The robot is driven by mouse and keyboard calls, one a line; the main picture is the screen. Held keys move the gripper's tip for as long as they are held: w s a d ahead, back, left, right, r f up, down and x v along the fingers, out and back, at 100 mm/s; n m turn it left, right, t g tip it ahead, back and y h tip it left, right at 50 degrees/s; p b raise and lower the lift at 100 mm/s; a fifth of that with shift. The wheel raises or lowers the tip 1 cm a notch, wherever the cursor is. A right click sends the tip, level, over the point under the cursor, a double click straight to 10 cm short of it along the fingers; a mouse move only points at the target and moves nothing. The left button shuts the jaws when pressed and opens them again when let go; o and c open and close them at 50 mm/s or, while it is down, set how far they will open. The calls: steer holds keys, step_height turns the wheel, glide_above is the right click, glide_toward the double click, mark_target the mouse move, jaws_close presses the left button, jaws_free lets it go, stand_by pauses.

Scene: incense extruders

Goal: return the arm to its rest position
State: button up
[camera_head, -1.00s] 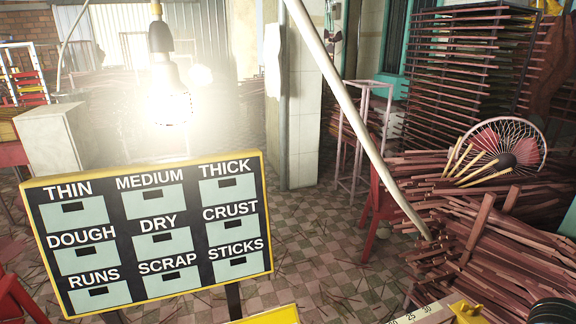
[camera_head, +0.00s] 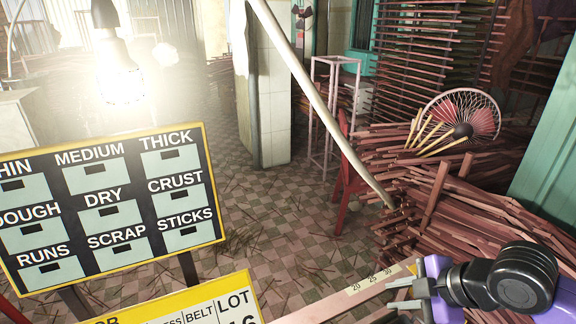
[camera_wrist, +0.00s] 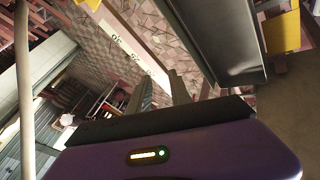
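My gripper (camera_head: 394,294) shows at the lower right of the head view, at the end of my purple and black arm. Its two grey fingers point left and stand apart, with nothing seen between them. In the wrist view the fingers (camera_wrist: 161,84) also stand apart and empty above the purple housing. In the head view the gripper is in front of a pale ruler strip (camera_head: 368,284) marked 20, 25, 30. Much of my arm is outside the picture.
A yellow-framed board of labelled slots (camera_head: 108,208) stands at left. A yellow-edged card (camera_head: 178,308) is at the bottom. Piles of sticks (camera_head: 460,205) and a round fan (camera_head: 468,114) are at right. A pale slanting pole (camera_head: 318,100) crosses the middle. Tiled floor (camera_head: 285,225) lies between.

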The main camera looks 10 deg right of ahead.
steer(key=w+a+r+m+t+y, duration=0.15)
steer(key=w+a+r+t, duration=0.3)
steer(key=r, duration=0.45)
steer(key=w+a+r+m+t+y, duration=0.1)
steer(key=w+a+r+m+t, duration=0.3)
steer(key=r, duration=0.4)
step_height(320, 180, up, 11)
steer(key=s+d+m+t+h, duration=0.1)
steer(key=d+m+t+h, duration=0.1)
steer(key=m+t+h, duration=0.4)
steer(key=s+a+f+m+g, duration=0.1)
steer(key=s+f+g, duration=0.1)
steer(key=s+f, duration=0.7)
steer(key=s+a+f+m+g, duration=0.1)
steer(key=s+a+f+g, duration=0.1)
steer(key=s+f, duration=0.8)
steer(key=s+a+f+m+g, duration=0.2)
steer(key=s+f, duration=0.7)
steer(key=s, duration=0.9)
steer(key=shift+s+a+f, duration=0.15)
steer(key=shift+s, duration=0.1)
